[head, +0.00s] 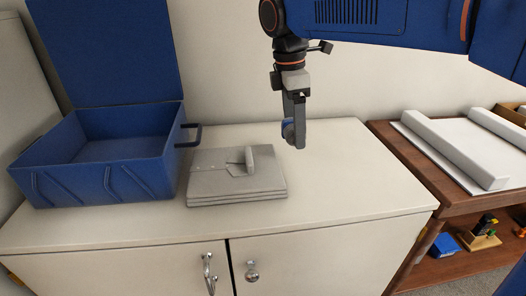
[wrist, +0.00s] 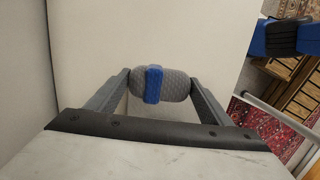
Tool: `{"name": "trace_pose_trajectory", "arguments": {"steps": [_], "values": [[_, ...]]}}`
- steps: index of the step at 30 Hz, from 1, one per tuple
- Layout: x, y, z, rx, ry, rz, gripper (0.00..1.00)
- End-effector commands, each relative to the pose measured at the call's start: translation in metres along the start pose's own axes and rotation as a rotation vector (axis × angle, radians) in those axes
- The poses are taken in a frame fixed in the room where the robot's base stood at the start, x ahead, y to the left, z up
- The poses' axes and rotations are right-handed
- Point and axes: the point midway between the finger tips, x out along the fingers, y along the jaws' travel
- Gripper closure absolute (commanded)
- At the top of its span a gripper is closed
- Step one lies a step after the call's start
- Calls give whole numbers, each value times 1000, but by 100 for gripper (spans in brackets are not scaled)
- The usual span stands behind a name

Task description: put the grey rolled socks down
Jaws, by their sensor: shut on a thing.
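The grey rolled socks (wrist: 178,84) have a blue band around their middle and sit between the two fingers in the wrist view. My gripper (wrist: 154,86) is shut on them. In the head view my gripper (head: 294,138) hangs pointing down above the right half of the white cabinet top (head: 345,185). The socks (head: 287,130) show there only in part, behind a finger, and appear held above the top. The gripper is to the right of a folded grey shirt stack.
An open blue case (head: 100,182) stands on the left of the cabinet. The folded grey shirt (head: 225,183) lies mid-top with a small light grey piece on it. A wooden shelf unit (head: 405,150) stands to the right. The cabinet top's right part is clear.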

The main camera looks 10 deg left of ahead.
Motion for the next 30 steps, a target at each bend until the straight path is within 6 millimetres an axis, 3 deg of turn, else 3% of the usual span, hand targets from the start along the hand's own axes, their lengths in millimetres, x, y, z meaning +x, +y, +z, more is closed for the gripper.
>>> {"name": "trace_pose_trajectory", "arguments": {"steps": [6,13,20,30], "values": [[34,0,-4,0,-1,-2,48],[48,0,-6,0,-1,-1,48],[76,0,-9,1,-1,-1,48],[79,0,-10,1,0,0,48]]}}
